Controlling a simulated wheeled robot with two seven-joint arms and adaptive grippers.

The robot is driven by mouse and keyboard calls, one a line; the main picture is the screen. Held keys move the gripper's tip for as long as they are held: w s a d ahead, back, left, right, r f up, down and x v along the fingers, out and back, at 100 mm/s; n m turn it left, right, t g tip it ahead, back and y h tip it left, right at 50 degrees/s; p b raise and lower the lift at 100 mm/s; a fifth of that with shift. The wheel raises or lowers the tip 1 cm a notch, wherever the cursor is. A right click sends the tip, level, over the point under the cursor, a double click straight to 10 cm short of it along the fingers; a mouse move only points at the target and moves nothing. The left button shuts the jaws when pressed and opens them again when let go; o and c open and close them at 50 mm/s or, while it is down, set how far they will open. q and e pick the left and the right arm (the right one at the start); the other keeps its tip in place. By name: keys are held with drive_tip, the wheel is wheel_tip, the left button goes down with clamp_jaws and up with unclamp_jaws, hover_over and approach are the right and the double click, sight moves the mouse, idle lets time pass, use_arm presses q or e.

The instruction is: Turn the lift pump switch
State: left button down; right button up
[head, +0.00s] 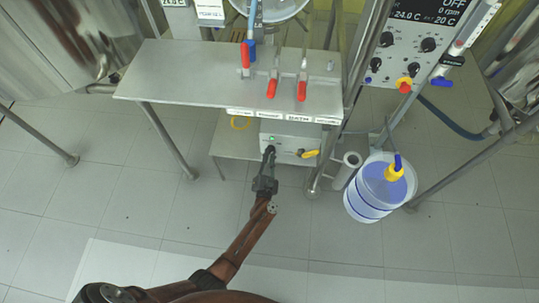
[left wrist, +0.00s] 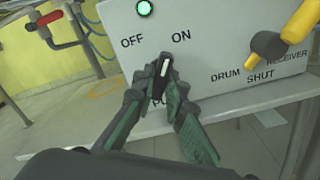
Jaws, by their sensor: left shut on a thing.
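The lift pump switch (left wrist: 164,72) is a small black knob with a white pointer line on a grey-white control box (left wrist: 230,58). In the left wrist view the words OFF and ON stand above it, and its pointer leans toward ON. A green lamp (left wrist: 144,8) glows above the lettering. My left gripper (left wrist: 157,88) is shut on the knob, with one finger on each side. In the head view the left gripper (head: 268,158) reaches the front of the box (head: 290,136), hiding the knob there. My right gripper is not in view.
A yellow valve handle (head: 311,153) sits right of the knob on the box. A steel table (head: 190,85) with red-handled valves (head: 272,88) stands above. A blue-white bucket (head: 366,205) stands on the floor to the right. Frame legs flank the box; the floor in front is clear.

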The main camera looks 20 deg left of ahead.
use_arm(q)
drive_tip(key=shift+m, duration=0.5)
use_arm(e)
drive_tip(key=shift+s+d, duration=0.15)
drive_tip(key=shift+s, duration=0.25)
use_arm(q)
drive_tip(key=c, duration=2)
unclamp_jaws()
drive_tip(key=shift+o, duration=0.2)
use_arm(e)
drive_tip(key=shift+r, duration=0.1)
use_arm(q)
drive_tip(key=v, duration=0.7)
drive_tip(key=shift+s, duration=0.25)
drive_tip(key=shift+m, duration=0.3)
